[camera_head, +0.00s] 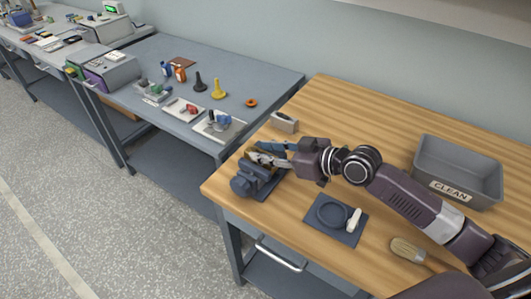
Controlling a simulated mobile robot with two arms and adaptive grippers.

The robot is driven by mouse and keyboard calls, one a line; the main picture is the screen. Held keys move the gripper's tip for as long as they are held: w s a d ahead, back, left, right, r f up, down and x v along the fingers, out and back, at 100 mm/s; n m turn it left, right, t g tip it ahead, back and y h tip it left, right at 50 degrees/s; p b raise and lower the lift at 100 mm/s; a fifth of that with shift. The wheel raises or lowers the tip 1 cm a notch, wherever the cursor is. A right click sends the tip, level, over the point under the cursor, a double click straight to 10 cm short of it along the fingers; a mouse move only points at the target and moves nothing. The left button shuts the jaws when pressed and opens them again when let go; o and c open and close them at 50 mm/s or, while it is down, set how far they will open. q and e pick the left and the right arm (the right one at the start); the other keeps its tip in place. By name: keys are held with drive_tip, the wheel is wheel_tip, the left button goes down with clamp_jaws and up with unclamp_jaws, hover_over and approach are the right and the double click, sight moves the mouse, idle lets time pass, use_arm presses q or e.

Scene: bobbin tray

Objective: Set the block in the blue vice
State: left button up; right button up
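The blue vice (243,185) is dark blue and stands near the left edge of the wooden bench. A lighter blue part of it shows behind my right gripper. My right gripper (259,156) is over the vice's jaws, pointing left, its fingers low among them. A small brownish patch shows at the fingertips; it may be the block, but it is too small and covered to be sure. I cannot tell if the fingers are closed on it. My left gripper is not in view.
A small grey box-like item (284,122) stands behind the vice. A dark mat (318,229) with a ring and a white item lies in front. A brush (408,249) and a grey "CLEAN" bin (483,198) are to the right. A grey table (265,84) with small parts stands beyond.

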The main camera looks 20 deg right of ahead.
drive_tip(key=shift+o, duration=1.4)
drive_tip(key=shift+s+f, duration=0.25)
drive_tip(key=shift+f, duration=0.35)
drive_tip(key=v, duration=1.2)
drive_tip(key=shift+r, duration=0.35)
drive_tip(key=shift+a+r, duration=0.1)
